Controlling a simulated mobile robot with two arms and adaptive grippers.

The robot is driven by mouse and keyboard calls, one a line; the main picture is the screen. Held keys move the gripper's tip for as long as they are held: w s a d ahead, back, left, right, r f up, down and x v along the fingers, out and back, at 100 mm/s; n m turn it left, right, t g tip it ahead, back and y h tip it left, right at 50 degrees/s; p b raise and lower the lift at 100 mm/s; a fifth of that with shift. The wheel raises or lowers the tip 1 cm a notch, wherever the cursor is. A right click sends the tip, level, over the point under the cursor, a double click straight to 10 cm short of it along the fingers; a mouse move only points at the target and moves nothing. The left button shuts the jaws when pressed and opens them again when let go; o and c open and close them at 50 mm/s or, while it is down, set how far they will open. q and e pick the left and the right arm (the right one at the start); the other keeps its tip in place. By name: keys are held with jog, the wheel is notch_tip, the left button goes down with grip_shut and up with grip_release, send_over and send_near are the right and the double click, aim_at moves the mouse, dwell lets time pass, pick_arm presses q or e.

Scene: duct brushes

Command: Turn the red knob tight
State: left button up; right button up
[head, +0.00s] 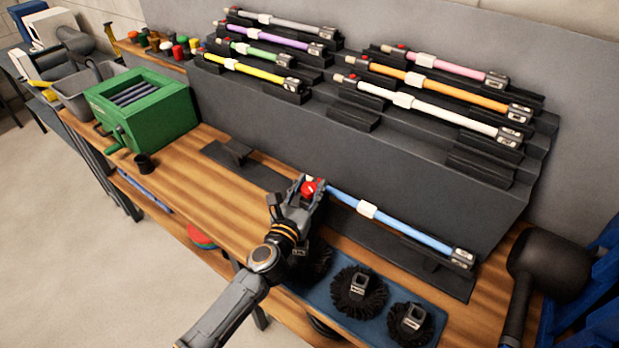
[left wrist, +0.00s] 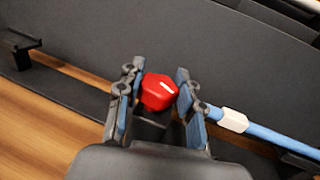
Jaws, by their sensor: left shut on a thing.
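The red knob (head: 309,187) is at the left end of the blue rod (head: 390,225), which lies in a dark holder on the wooden bench. My left gripper (head: 299,194) is at that end of the rod. In the left wrist view the red knob (left wrist: 159,92) sits between the two blue-padded fingers of my left gripper (left wrist: 158,105), which is shut on it. The blue rod (left wrist: 252,130) runs off to the right there, with a white collar on it. My right gripper is not in view.
Several coloured rods rest on the stepped dark rack (head: 450,150) behind. Round black brushes (head: 358,292) sit on a blue mat in front. A green box (head: 145,112) stands at the left, and a black mallet (head: 545,270) at the right. Bare wood lies left of my gripper.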

pick_arm(q)
jog(key=m+h, duration=0.1)
jog(key=m+g+h, duration=0.1)
jog(key=shift+w+a+r+h+p, duration=0.1)
jog(key=shift+a+h+p, duration=0.05)
jog(key=shift+h+p, duration=0.25)
jog(key=shift+m+g+h, duration=0.5)
jog(key=shift+g+h, duration=0.1)
jog(key=shift+h, duration=0.1)
jog(key=shift+f+m+g+h+b, duration=0.2)
jog(key=shift+m+g+h+b, duration=0.15)
jog(key=shift+m+g+h, duration=0.55)
jog(key=m+g+h+b, duration=0.2)
jog(key=g+b, duration=0.1)
jog(key=m+g+h+b, duration=0.2)
jog(key=m+g+b, duration=0.1)
jog(key=g+b, duration=0.1)
jog(key=shift+f+m+g+h, duration=0.15)
jog(key=shift+m+g+h, duration=0.15)
jog(key=shift+h, duration=0.1)
jog(key=shift+r+m+g+h+b, duration=0.15)
jog(key=shift+m+g+b, duration=0.3)
jog(key=shift+g+b, duration=0.25)
jog(key=shift+r+m+g+h+b, duration=0.15)
jog(key=shift+m+g+b, duration=0.3)
jog(key=shift+g+b, duration=0.25)
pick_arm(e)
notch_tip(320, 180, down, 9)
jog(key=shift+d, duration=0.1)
